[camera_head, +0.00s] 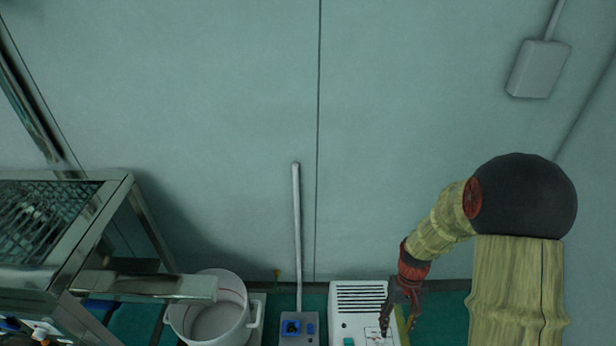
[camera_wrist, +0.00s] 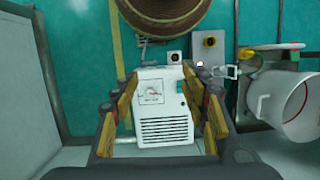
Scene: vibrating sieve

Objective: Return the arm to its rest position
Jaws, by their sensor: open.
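My arm reaches down at the right of the head view, its cloth-like yellow sleeve ending in a red wrist. My gripper (camera_head: 402,306) hangs near the right side of a white vented box (camera_head: 358,298). In the wrist view my gripper (camera_wrist: 162,82) is open, its two fingers spread left and right. The same white box (camera_wrist: 165,128) shows between and beyond the fingers. Nothing is seen held. The exact gap between the fingertips and the box cannot be told.
A metal sieve machine (camera_head: 128,205) stands at the left. A white bucket (camera_head: 212,318) sits beside it and also shows in the wrist view (camera_wrist: 285,105). A small grey control box (camera_head: 299,326) stands between bucket and white box. A grey wall box (camera_head: 538,68) hangs upper right.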

